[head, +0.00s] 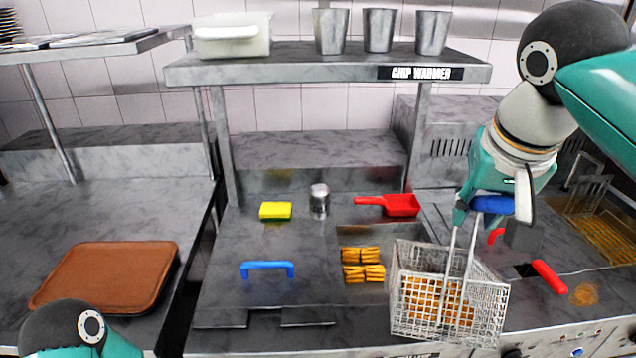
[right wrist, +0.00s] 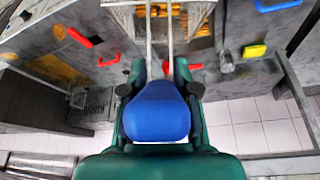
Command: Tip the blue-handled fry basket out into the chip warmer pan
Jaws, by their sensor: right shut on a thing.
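My right gripper (head: 484,207) is shut on the blue handle (head: 500,204) of the wire fry basket (head: 448,325). The handle also fills the middle of the right wrist view (right wrist: 158,110). The basket hangs below the gripper, roughly upright, with golden fries (head: 436,298) inside. It is at the right front side of the chip warmer pan (head: 375,215) and hides part of it. Several bundles of fries (head: 362,265) lie in the pan, left of the basket. Only a link of my left arm shows at the bottom left; its gripper is out of view.
A red scoop (head: 402,205), metal shaker (head: 319,201) and yellow sponge (head: 275,211) stand behind. A blue-handled lid (head: 267,267) is left of the pan. The overhead shelf (head: 300,71) carries metal cups. Red handles (head: 549,277) lie by the fryer at right. A brown tray (head: 105,272) is far left.

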